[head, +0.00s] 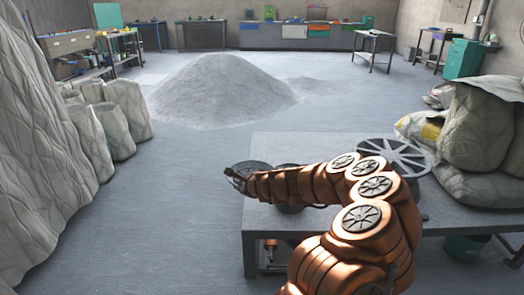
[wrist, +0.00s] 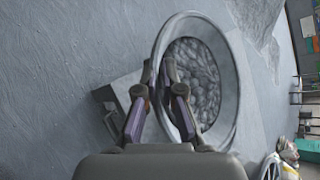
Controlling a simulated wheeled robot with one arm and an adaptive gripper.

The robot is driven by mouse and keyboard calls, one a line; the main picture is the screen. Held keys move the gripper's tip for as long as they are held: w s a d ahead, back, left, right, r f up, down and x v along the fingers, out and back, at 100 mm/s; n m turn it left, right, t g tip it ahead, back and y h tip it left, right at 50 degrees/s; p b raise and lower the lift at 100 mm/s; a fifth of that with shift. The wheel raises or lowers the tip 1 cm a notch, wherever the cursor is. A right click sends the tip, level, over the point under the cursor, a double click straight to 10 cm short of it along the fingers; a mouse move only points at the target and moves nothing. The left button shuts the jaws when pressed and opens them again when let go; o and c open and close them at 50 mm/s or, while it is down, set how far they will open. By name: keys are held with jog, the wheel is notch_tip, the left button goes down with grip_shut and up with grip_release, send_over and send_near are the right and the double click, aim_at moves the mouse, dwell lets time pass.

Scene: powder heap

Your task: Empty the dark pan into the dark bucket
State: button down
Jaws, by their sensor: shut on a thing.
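The dark pan (head: 252,165) is at the far end of my arm in the head view, at the table's left edge. In the wrist view the pan (wrist: 232,85) is a round grey vessel with a wide rim, holding grey lumpy material. My gripper (wrist: 160,68) is shut on the pan at its near rim side; the exact grip point is hard to see. A dark round vessel (head: 290,208), apparently the dark bucket, stands on the table just right of the pan, mostly hidden behind my arm.
The grey table (head: 345,145) carries a large spoked disc (head: 392,160) and full sacks (head: 485,125) at the right. A big grey powder heap (head: 222,92) lies on the floor beyond. Sacks (head: 122,115) line the left. The floor left of the table is clear.

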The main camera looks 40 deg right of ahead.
jog(key=shift+w+d+r+p, duration=0.2)
jog(key=shift+d+p, duration=0.15)
jog(key=shift+d, duration=0.3)
jog(key=shift+w+d+r+p, duration=0.1)
jog(key=shift+w+d+p, duration=0.1)
jog(key=shift+d+p, duration=0.3)
jog(key=shift+w+d+r+p, duration=0.15)
jog(key=shift+w+d+p, duration=0.1)
jog(key=shift+d, duration=0.5)
notch_tip(320, 180, up, 4)
jog(key=r+n+y+p, duration=0.1)
jog(key=p, duration=0.7)
send_over(262, 170)
jog(key=shift+s+a+f, duration=0.25)
jog(key=shift+s+a, duration=0.05)
jog(key=shift+a, duration=0.1)
jog(key=shift+w+d+r+n+y+p, duration=0.3)
jog(key=shift+w+y+p, duration=0.1)
jog(key=shift+p, duration=0.1)
jog(key=shift+f, duration=0.1)
jog(key=shift+f+t+b, duration=0.3)
jog(key=shift+b, duration=0.45)
jog(key=shift+s+d+f+m+t+y+b, duration=0.15)
jog(key=shift+f+m+t+y+b, duration=0.7)
jog(key=shift+b, duration=2.95)
